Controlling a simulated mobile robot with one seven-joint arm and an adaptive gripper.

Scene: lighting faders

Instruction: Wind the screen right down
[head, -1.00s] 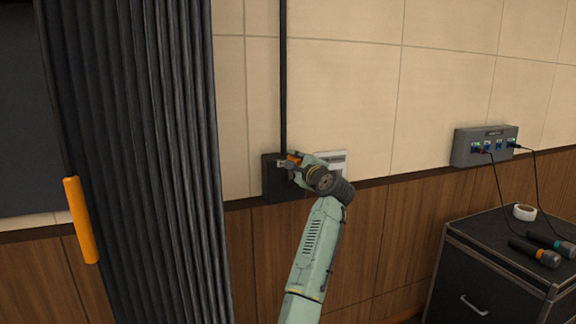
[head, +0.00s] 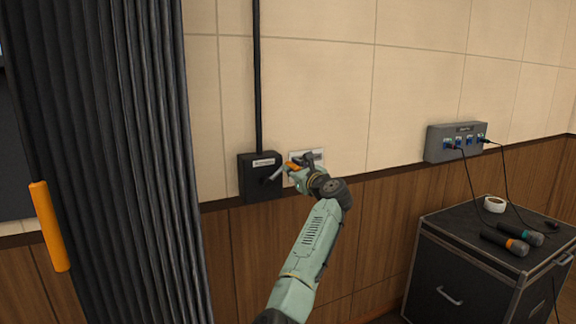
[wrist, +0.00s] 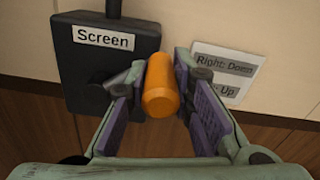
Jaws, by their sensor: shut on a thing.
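The screen's winder is a black box (head: 260,180) on the wall, at the foot of a black vertical conduit. In the wrist view the box (wrist: 80,65) carries a label reading "Screen". A grey crank arm (head: 273,174) runs from the box up and right to an orange handle (head: 294,165). The orange handle (wrist: 162,88) fills the middle of the wrist view between my two fingers. My gripper (head: 298,170) is shut on this handle, to the right of the box. The screen itself cannot be made out for certain; a dark panel shows at the far left, behind the curtain.
A sign (wrist: 222,72) beside the box reads "Right: Down" and "Up", partly hidden by my finger. A dark pleated curtain (head: 110,150) with an orange handle (head: 50,226) hangs left. A grey socket box (head: 455,142) and black case (head: 450,265) with microphones stand right.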

